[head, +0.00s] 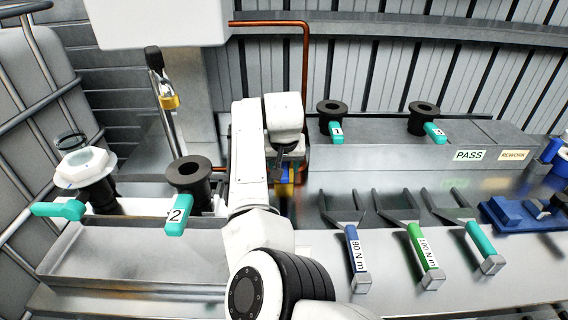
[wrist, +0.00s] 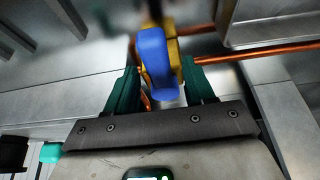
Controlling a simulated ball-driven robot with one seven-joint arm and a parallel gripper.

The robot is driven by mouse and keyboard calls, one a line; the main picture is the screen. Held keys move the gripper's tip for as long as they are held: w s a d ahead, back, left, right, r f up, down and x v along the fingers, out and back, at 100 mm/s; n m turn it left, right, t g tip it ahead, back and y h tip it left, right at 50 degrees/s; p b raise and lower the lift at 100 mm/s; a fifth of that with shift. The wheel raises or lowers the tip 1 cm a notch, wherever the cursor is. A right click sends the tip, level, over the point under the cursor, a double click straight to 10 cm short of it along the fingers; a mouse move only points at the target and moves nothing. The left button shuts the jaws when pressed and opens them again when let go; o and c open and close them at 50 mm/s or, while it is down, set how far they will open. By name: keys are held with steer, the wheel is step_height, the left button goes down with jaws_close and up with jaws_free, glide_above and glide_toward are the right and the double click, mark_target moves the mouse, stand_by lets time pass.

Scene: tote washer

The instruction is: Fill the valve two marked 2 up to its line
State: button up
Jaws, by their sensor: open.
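The valve marked 2 (head: 187,177) is a black, open-topped cylinder with a teal handle, standing on the left metal bench in the head view. Its inside looks dark; no fill level or line can be made out. My gripper (wrist: 160,78) is open in the wrist view, its teal fingers on either side of a blue lever (wrist: 152,60) on a yellow body (wrist: 170,45). I cannot tell whether the fingers touch the lever. In the head view the blue and yellow part (head: 284,189) shows below my gripper (head: 283,165), partly hidden by my arm.
A copper pipe (head: 305,80) runs down behind my gripper. Valve 1 (head: 332,115) and another black valve (head: 423,115) stand at the back. A white-collared valve (head: 85,167) is at far left. Blue (head: 356,255), green (head: 424,250) and teal (head: 480,240) handled tools lie right.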

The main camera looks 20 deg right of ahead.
steer(key=shift+c, duration=0.4)
jaws_close()
